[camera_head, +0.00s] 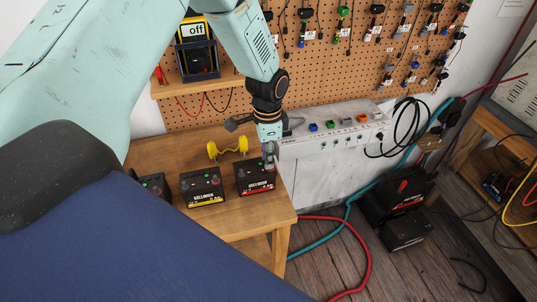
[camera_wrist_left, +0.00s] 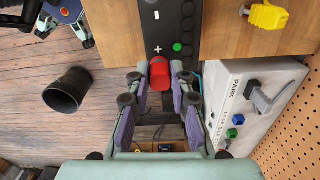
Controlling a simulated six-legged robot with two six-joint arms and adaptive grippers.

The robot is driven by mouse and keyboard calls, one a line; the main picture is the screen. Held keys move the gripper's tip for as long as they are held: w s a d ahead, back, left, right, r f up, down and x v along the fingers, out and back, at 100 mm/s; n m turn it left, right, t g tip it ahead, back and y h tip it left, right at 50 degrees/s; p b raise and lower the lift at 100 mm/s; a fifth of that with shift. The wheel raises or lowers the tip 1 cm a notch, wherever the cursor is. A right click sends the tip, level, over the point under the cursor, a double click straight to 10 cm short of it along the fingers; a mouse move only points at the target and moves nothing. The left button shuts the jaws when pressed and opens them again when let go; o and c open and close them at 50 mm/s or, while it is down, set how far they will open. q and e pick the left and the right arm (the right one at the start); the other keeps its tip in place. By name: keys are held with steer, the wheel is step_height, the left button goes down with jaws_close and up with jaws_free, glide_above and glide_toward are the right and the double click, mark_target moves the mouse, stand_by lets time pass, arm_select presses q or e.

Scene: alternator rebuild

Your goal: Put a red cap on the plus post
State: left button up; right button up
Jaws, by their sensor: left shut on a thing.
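My left gripper (camera_head: 268,160) is over the right end of the rightmost black battery (camera_head: 253,184) on the wooden bench. In the left wrist view, the left gripper (camera_wrist_left: 159,82) is shut on a red cap (camera_wrist_left: 159,71) at its fingertips. The same battery (camera_wrist_left: 160,30) lies beyond the cap, with a white plus mark and a green spot close by. The plus post is not visible; the cap and fingers may hide it. I cannot tell whether the cap touches the post. My right gripper is in neither view.
Two more batteries, a middle one (camera_head: 203,188) and a left one (camera_head: 152,185), stand on the bench. A yellow spool-shaped thing (camera_head: 228,148) lies behind them. A grey control box (camera_head: 335,130) stands close on the right. A pegboard (camera_head: 330,65) rises behind.

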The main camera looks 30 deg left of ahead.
arm_select(q)
steer(key=shift+w+d, duration=0.1)
steer(key=shift+d+r, duration=0.15)
steer(key=shift+d, duration=0.25)
steer(key=shift+a, duration=0.6)
steer(key=shift+p, duration=0.3)
steer(key=shift+d, duration=0.2)
steer(key=shift+a, duration=0.15)
steer(key=shift+d, duration=0.2)
steer(key=shift+d, duration=0.1)
